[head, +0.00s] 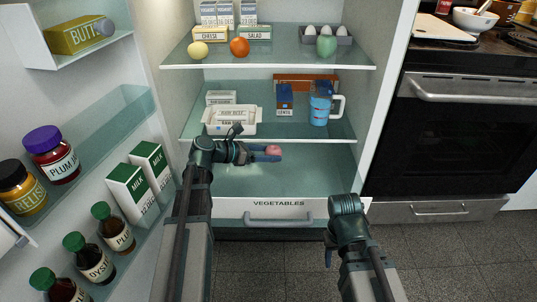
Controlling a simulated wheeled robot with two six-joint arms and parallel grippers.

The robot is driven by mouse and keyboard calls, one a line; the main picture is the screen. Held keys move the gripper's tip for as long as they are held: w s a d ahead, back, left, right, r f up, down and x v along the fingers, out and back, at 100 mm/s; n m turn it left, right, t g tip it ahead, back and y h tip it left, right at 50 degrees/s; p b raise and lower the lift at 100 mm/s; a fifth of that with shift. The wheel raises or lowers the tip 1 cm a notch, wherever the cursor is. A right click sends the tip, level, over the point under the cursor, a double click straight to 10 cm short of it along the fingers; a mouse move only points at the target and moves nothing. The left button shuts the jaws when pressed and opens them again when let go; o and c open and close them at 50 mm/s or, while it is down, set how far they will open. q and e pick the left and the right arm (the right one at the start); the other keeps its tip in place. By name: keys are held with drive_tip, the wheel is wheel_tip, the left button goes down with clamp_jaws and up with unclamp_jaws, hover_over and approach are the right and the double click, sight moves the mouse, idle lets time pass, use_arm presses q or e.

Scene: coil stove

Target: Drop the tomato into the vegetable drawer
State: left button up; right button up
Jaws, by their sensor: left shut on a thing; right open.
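My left gripper (262,154) reaches into the open fridge and is shut on a small pinkish-red tomato (273,150). It holds the tomato below the middle shelf and above the lower part of the fridge. The vegetable drawer (291,205), white with a "VEGETABLES" label and a grey handle, is at the bottom of the fridge. Whether the drawer is pulled out, and how far, is hard to tell. My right gripper (328,258) is low in front of the fridge, right of the drawer handle; it is open, its fingers mostly hidden by its own wrist.
The middle shelf (262,140) holds a white tray of packages, a blue carton and a blue jug (321,108). The fridge door (110,120) stands open at left with bottles, jars and milk cartons. An oven (450,130) stands at right.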

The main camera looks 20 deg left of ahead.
use_arm(q)
wheel_tip(320, 180, down, 5)
drive_tip(key=b, duration=0.5)
drive_tip(key=shift+f, duration=0.2)
drive_tip(key=o, duration=1.5)
drive_tip(key=shift+c, duration=0.2)
drive_tip(key=shift+r, duration=0.1)
drive_tip(key=p+v, duration=0.3)
drive_tip(key=v, duration=0.4)
drive_tip(key=shift+a, duration=0.2)
drive_tip(key=shift+s+r, duration=0.1)
